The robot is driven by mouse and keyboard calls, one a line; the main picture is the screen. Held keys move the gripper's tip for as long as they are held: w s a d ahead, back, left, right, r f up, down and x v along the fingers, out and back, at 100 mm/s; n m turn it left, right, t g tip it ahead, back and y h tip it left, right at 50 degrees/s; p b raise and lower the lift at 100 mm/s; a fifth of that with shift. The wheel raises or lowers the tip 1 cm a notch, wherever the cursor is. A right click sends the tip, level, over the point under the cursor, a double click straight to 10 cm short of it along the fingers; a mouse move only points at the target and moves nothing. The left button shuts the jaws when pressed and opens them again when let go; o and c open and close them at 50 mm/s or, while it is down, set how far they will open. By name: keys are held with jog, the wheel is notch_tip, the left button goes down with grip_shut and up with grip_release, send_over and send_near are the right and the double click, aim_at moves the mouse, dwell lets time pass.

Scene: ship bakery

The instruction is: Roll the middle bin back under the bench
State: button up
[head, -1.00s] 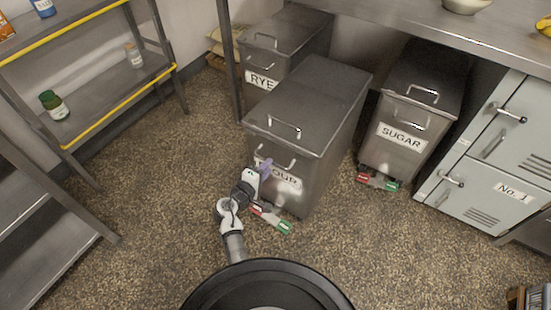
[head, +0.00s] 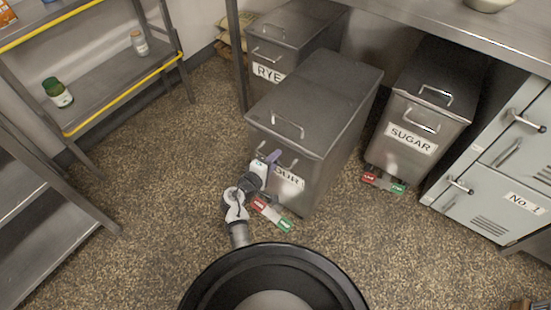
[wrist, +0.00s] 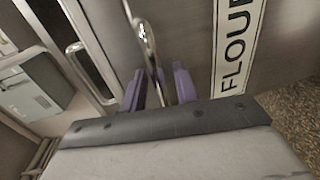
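The middle bin (head: 318,95) is a grey metal bin with a sloped lid and a label partly hidden by my gripper. It stands out on the floor in front of the bench (head: 440,30), its far end near the bench edge. In the wrist view its label (wrist: 236,50) reads FLOUR. My gripper (head: 272,160) is at the front handle of this bin. In the wrist view the metal front handle (wrist: 150,45) runs between the purple fingers (wrist: 160,88). The fingers look apart, with gaps beside the handle, so the gripper appears open around it.
The rye bin (head: 295,25) stands behind left and the sugar bin (head: 425,95) to the right, both under the bench. A bench leg (head: 238,60) stands near the flour bin's left side. Grey lockers (head: 500,165) are at right, a shelf unit (head: 110,85) at left.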

grip_shut()
dwell(0.3)
